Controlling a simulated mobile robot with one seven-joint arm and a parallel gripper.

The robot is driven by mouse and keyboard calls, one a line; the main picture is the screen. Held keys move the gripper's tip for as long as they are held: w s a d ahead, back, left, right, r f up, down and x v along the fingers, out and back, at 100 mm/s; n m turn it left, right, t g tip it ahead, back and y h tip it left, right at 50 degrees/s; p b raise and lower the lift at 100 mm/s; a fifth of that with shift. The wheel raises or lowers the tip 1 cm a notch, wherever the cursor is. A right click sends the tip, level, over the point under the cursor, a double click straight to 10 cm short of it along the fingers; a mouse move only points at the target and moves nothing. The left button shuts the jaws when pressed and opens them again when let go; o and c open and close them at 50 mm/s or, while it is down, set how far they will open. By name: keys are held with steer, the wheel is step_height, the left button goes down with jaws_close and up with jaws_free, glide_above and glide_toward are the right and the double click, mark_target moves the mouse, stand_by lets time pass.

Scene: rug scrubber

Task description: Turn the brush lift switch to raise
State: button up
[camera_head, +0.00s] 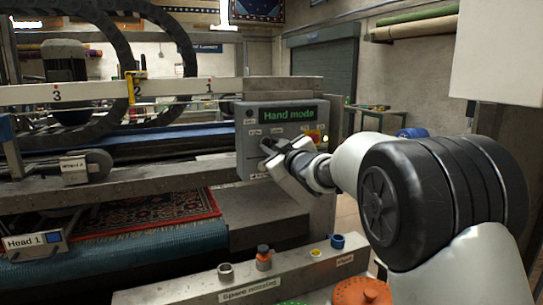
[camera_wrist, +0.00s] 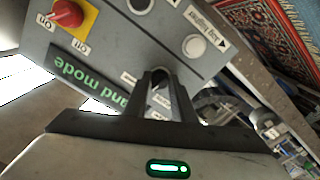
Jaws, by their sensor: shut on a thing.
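The grey control box (camera_head: 252,116) has a green-lit "Hand mode" display (camera_head: 289,114) and a row of small labelled controls. My gripper (camera_head: 268,147) is at the box's front face, left of its middle. In the wrist view my gripper (camera_wrist: 160,76) is shut on a small dark switch knob (camera_wrist: 158,78) on the box face. The fingers cover most of the knob, so its pointing direction cannot be told.
The wrist view also shows a red knob on a yellow plate (camera_wrist: 70,14) and a white button (camera_wrist: 194,46) close by. A patterned rug (camera_head: 150,214) lies left of the box. A lower panel (camera_head: 240,287) with several knobs stands in front.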

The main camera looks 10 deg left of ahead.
steer(key=n+b, duration=0.3)
steer(key=n, duration=0.2)
steer(key=shift+f+n+b, duration=0.1)
steer(key=shift+n+b, duration=0.2)
steer(key=shift+b, duration=0.05)
steer(key=shift+n+b, duration=1.15)
steer(key=shift+n, duration=1.15)
steer(key=shift+r, duration=0.2)
steer(key=o, duration=1.1)
steer(key=shift+c, duration=0.2)
steer(key=v, duration=1.7)
steer(key=shift+s+d, duration=0.15)
